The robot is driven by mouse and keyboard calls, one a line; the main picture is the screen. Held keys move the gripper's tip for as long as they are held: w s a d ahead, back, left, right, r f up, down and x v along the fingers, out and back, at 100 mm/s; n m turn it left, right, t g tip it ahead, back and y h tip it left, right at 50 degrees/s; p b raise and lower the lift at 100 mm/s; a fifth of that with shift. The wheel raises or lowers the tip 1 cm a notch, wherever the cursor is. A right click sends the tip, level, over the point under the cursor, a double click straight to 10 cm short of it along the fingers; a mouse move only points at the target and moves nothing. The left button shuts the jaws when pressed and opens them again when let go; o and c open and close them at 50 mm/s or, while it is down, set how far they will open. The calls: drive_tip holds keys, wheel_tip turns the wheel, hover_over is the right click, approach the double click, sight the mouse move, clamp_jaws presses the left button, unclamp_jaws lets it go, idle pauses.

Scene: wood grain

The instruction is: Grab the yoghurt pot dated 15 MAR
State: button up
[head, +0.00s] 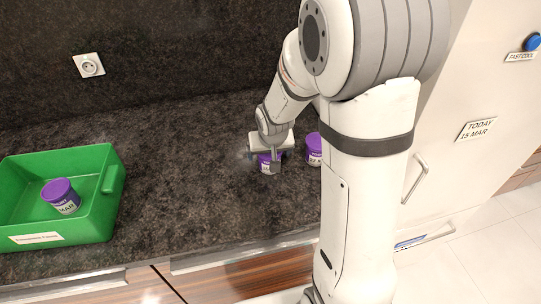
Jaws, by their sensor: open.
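A yoghurt pot with a purple lid (266,168) stands on the dark worktop under my gripper (269,160). My gripper is open and points down at this pot, with its fingers at the pot's sides; I cannot tell whether they touch it. A second purple-lidded pot (314,147) stands just to the right, partly hidden behind my arm. Its label and the first pot's label are too small to read. A third purple-lidded pot (61,195) is in the green crate (104,209); its tilted label seems to end in MAR, the day being unclear.
The green crate stands at the left of the worktop with a white label on its front. The worktop (190,180) between crate and pots is clear. A white fridge (440,140) at the right bears a note, TODAY 15 MAR (477,129). A socket (88,65) is on the wall.

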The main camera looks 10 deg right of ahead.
drive_tip(key=c, duration=1)
